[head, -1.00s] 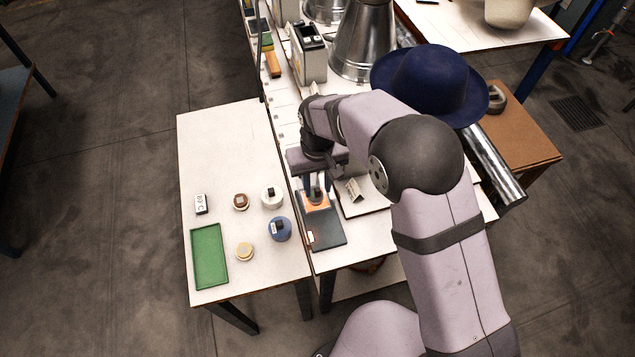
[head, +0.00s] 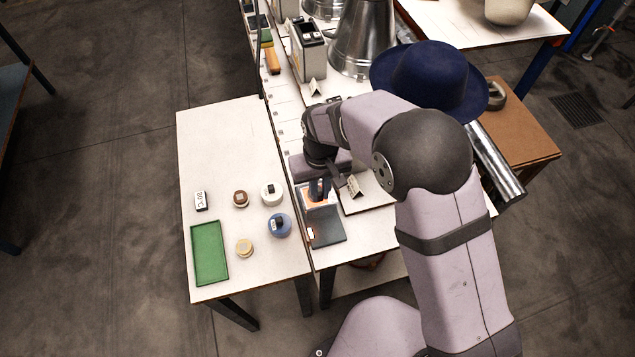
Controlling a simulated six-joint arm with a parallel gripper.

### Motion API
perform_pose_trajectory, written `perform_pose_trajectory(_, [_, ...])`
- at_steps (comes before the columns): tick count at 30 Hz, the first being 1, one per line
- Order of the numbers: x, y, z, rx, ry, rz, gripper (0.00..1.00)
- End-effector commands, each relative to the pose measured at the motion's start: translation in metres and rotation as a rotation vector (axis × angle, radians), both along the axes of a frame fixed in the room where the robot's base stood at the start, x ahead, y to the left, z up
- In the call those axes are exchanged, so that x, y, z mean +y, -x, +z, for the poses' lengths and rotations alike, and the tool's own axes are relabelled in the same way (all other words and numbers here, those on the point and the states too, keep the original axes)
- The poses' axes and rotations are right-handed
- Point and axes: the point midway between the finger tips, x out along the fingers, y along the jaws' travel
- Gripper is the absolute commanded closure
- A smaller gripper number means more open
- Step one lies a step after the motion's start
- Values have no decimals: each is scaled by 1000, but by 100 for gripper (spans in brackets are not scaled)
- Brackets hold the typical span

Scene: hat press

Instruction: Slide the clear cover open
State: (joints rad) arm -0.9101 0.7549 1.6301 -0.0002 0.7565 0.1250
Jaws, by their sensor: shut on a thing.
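My gripper (head: 319,187) points down at the far part of a dark flat unit (head: 327,232) near the front edge of the white bench. It is shut on a small part of the clear cover, which is mostly hidden by the fingers. The clear cover (head: 327,206) is hard to make out; a pale, glossy patch lies at the far part of the unit, around and below the fingers. An orange area (head: 309,196) shows there beside the fingers. The near part of the unit is plain dark, with a small orange-and-white mark at its left edge.
A small folded card (head: 355,187) stands on a pale plate right of the gripper. The left side table holds a green tray (head: 209,253), a blue round pot (head: 280,226), a white one (head: 271,194) and smaller items. A blue hat (head: 430,80) sits behind the arm.

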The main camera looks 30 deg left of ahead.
Motion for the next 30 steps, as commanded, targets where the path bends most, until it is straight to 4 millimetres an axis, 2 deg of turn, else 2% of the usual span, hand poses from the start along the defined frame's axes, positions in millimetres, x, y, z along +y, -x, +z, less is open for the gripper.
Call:
perform_pose_trajectory(10, [-38, 38, 1, 1, 1, 1, 100])
perform_pose_trajectory(23, [-44, 44, 1, 0, 0, 0, 100])
perform_pose_trajectory(24, [-44, 44, 1, 0, 0, 0, 83])
perform_pose_trajectory(26, [-44, 44, 1, 0, 0, 0, 69])
perform_pose_trajectory(30, [-44, 44, 1, 0, 0, 0, 69])
